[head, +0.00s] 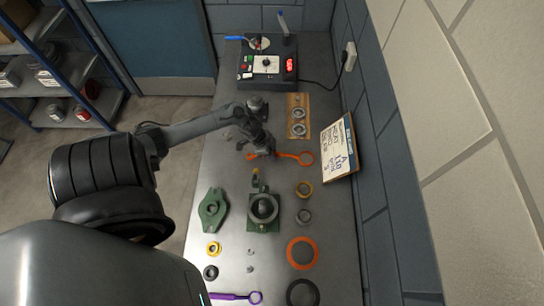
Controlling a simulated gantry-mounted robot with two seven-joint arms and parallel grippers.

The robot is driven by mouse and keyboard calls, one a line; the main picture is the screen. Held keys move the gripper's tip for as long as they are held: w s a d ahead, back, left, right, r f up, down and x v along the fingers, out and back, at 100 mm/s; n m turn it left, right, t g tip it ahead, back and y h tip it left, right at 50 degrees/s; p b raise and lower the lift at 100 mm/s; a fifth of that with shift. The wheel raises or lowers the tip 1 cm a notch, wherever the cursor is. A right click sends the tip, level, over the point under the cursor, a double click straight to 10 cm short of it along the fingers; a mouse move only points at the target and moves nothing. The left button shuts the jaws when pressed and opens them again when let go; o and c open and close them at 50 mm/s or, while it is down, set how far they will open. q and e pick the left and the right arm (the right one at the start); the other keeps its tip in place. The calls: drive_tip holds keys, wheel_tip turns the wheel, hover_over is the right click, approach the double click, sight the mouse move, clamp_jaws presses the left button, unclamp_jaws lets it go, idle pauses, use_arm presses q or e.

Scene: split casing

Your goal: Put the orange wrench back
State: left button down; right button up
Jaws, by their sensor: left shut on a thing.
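The orange wrench (289,156) is over the middle of the grey metal bench (222,281). Its ring end points right and its other end passes under my gripper. My left gripper (264,154) reaches in from the left and is shut on the wrench near its left part. The fingertips are small and partly hidden by the gripper body. I cannot tell whether the wrench touches the bench. My right gripper is not in view.
A green casing with a grey bore (263,208) and a green flange (212,210) stand nearer. A purple wrench (236,296), an orange ring (301,252) and small rings lie around. A wooden board (298,103), a control box (266,65) and a sign (339,147) are behind and right.

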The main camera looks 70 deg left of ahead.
use_arm(q)
drive_tip(key=shift+f, duration=1.3)
drive_tip(key=shift+f, duration=0.1)
drive_tip(key=c, duration=0.9)
unclamp_jaws()
